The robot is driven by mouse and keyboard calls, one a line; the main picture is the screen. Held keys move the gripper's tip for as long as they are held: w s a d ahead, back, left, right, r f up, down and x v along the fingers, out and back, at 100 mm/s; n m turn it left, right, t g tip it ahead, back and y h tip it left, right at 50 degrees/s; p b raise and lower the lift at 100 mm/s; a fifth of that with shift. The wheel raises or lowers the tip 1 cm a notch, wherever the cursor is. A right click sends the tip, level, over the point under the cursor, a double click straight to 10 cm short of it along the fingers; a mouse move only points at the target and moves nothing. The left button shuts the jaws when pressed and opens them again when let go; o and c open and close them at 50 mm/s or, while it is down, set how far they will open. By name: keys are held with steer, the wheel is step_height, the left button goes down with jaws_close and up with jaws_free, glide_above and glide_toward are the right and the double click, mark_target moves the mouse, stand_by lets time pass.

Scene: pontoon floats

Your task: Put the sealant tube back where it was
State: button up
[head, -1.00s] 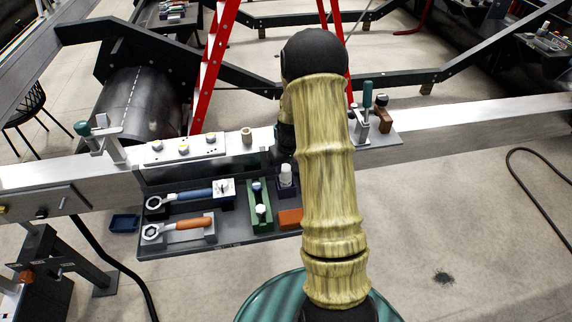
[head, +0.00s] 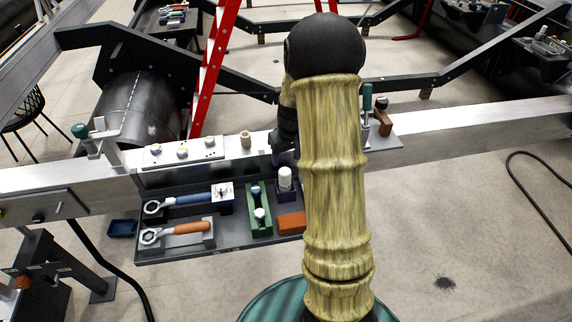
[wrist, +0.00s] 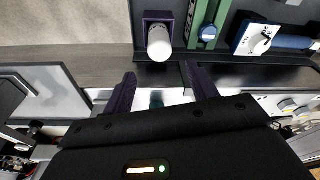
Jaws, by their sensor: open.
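A white, capped cylinder that looks like the sealant tube (head: 285,175) stands upright in a purple holder (head: 284,193) on the dark tray in the head view. It also shows in the wrist view, as the white tube (wrist: 159,43) in the purple holder (wrist: 156,17). My gripper (wrist: 158,78) is open, with its two dark purple fingers apart and the tube beyond their tips, not between them. In the head view my gripper (head: 279,155) is just behind the tube, partly hidden by my arm.
The dark tray (head: 190,254) hangs at the beam (head: 470,113). It carries a blue-handled wrench (head: 190,197), an orange-handled wrench (head: 185,228), a green holder (head: 260,222) and an orange block (head: 291,221). A beige peg (head: 246,139) stands on the beam near my gripper.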

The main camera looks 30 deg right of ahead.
steer(key=r, duration=0.2)
steer(key=s+r, duration=0.1)
steer(key=r, duration=0.1)
steer(key=shift+r+b, duration=0.3)
steer(key=shift+r, duration=0.1)
steer(key=s+a+r, duration=0.1)
steer(key=s+a, duration=1.4)
steer(key=s, duration=0.1)
steer(key=shift+s+a+r+t, duration=0.25)
steer(key=shift+t, duration=0.05)
